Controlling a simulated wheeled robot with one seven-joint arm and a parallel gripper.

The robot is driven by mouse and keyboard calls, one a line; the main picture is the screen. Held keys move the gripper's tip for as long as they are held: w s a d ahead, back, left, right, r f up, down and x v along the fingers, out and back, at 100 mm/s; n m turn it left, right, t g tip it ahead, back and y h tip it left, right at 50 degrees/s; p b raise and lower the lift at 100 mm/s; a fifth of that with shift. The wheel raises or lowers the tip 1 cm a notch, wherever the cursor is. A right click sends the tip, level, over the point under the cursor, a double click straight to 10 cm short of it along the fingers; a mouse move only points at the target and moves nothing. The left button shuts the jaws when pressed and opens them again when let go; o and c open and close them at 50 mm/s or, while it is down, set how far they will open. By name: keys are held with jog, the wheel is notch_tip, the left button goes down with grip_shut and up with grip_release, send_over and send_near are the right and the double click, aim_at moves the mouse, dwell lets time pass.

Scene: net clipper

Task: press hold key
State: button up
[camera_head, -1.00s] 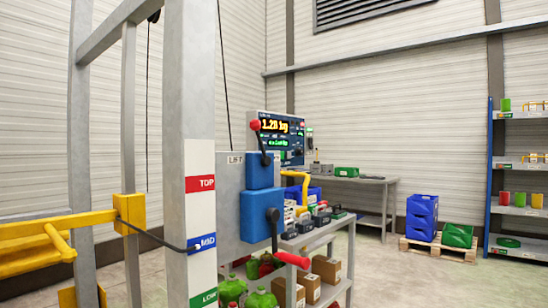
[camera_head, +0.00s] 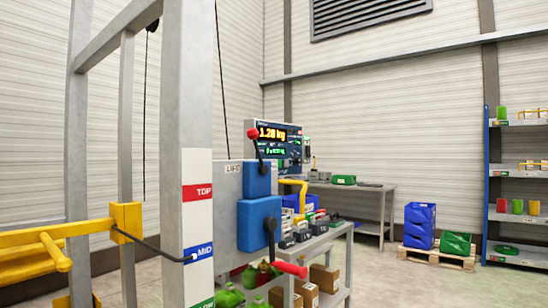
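The dark blue indicator panel (camera_head: 296,137) stands at the middle of the head view, behind the grey lift control box. Its display (camera_head: 272,132) shows an amber reading that looks like 1.28 kg, with a smaller green line below. A red-knobbed lever (camera_head: 253,134) stands in front of the panel's left edge. Small coloured marks or keys show on the panel's right part. They are too small to read, so I cannot tell which is the hold key. My gripper is not in view.
A grey post (camera_head: 188,120) with TOP and MID labels and a yellow lift carriage (camera_head: 60,236) stand at the left. A cluttered bench, blue crates (camera_head: 419,226) and shelves lie beyond.

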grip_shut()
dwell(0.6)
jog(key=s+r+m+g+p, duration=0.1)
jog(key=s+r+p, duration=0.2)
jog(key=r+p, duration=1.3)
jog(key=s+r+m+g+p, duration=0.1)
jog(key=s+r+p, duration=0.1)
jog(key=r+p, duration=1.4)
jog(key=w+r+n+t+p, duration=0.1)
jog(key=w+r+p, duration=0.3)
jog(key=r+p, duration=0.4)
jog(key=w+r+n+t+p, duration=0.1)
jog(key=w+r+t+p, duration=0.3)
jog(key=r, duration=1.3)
jog(key=p, duration=0.4)
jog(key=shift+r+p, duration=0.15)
jog(key=shift+p, duration=0.15)
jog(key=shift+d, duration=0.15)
